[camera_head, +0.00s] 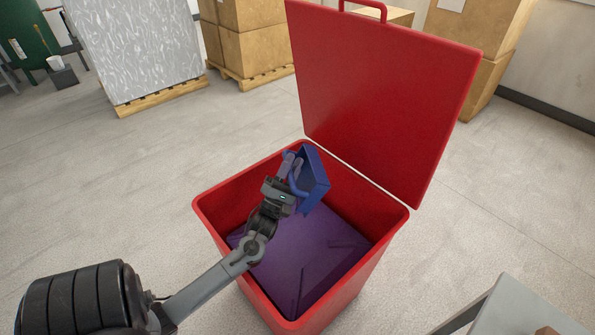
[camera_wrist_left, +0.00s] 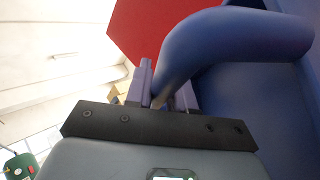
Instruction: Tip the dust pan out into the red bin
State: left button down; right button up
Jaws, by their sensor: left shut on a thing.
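The red bin (camera_head: 208,206) stands open on the floor, with its red lid (camera_head: 385,100) raised at the back. A dark purple-blue surface shows inside the bin, low down. The blue dust pan (camera_head: 314,180) is over the bin opening, steeply tilted. My left gripper (camera_head: 291,168) is shut on the pan's curved blue handle. In the left wrist view the handle (camera_wrist_left: 215,42) passes at the fingers (camera_wrist_left: 158,88), and the pan's body (camera_wrist_left: 255,95) fills the right side. I cannot see whether anything lies in the pan. My right gripper is not in view.
A grey table corner (camera_head: 520,305) is at the lower right. Wrapped goods (camera_head: 140,48) on a pallet and stacked cardboard boxes (camera_head: 250,40) stand behind. The floor to the left of the bin is clear.

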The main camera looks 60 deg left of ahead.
aim_at(310, 159)
pick_arm(q)
jog(key=w+m+h+p, duration=0.1)
jog(key=p, duration=0.2)
jog(key=w+d+r+m+g+h+p, duration=0.1)
jog(key=w+m+h+p, duration=0.1)
jog(key=p, duration=0.2)
jog(key=w+m+h+p, duration=0.1)
jog(key=w+m+p, duration=0.1)
jog(key=p, duration=0.1)
jog(key=shift+d+r+g+h+p, duration=0.3)
jog(key=shift+h+p, duration=0.1)
jog(key=w+m+g+p, duration=0.1)
jog(key=p, duration=0.1)
jog(key=w+m+h+p, duration=0.1)
jog(key=p, duration=0.2)
jog(key=w+d+g+p, duration=0.1)
jog(key=p, duration=0.1)
jog(key=shift+w+r+m+g+h, duration=0.2)
jog(key=shift+r+m+g+h, duration=0.1)
jog(key=shift+r+m, duration=0.1)
jog(key=w+g+p, duration=0.1)
jog(key=p, duration=0.1)
jog(key=w+d+m+g+p, duration=0.1)
jog(key=p, duration=0.1)
jog(key=w+f+m+g+h+p, duration=0.1)
jog(key=p, duration=0.2)
jog(key=shift+w+d+f, duration=0.1)
jog(key=shift+w+d, duration=0.05)
jog(key=shift+w, duration=0.05)
